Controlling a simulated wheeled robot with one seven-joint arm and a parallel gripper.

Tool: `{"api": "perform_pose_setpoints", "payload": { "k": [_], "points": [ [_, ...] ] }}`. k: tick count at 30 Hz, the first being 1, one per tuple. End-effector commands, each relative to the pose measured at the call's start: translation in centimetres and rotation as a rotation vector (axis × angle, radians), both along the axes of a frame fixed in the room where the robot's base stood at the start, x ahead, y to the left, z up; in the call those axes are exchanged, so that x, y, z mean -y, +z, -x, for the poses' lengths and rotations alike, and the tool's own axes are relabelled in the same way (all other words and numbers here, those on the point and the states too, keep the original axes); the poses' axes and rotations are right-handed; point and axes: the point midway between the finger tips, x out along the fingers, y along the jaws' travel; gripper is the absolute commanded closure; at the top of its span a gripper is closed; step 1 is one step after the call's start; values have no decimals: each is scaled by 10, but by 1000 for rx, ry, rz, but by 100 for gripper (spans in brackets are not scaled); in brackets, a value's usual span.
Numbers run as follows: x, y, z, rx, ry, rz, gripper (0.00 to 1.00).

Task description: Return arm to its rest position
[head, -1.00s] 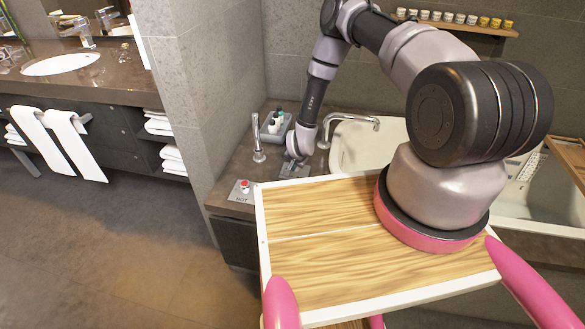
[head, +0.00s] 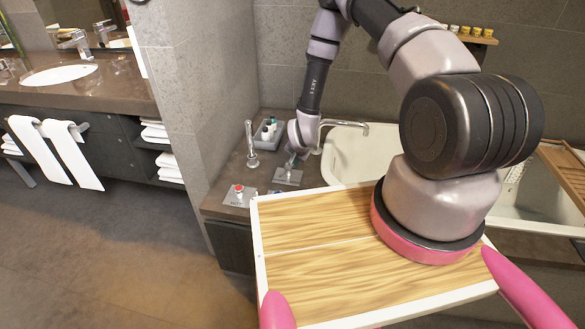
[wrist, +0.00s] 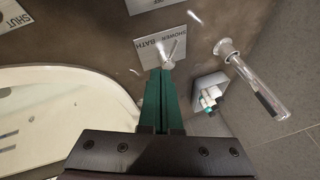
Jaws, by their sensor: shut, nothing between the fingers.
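My arm reaches over the counter beside the bathtub, its forearm hanging down. My gripper (wrist: 160,80) shows in the wrist view as two green fingers pressed together, with nothing between them. Its tips appear just above or beside a small metal lever (wrist: 169,60) on a plate marked SHOWER and BATH (wrist: 144,52). I cannot tell whether they touch it. In the head view the gripper (head: 291,163) is small and partly hidden by the wrist, above the grey plate (head: 287,178).
The bathtub (head: 345,150) and its curved spout (head: 345,125) are to the right. A metal hand shower (head: 250,145) and a tray of small bottles (head: 267,133) stand behind. A grey wall (head: 195,90) rises left of the counter.

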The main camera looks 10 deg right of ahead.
Motion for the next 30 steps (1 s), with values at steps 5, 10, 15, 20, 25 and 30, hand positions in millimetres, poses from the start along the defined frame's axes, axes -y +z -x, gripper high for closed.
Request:
{"api": "perform_pose_setpoints", "payload": {
  "k": [5,10,15,20,25,30],
  "points": [
    [0,13,7,0,2,1,100],
    [0,14,8,0,1,0,100],
    [0,14,8,0,1,0,100],
    [0,15,7,1,1,0,100],
    [2,49,-9,17,17,-3,100],
    [9,134,-34,43,61,-7,100]
  ]
}}
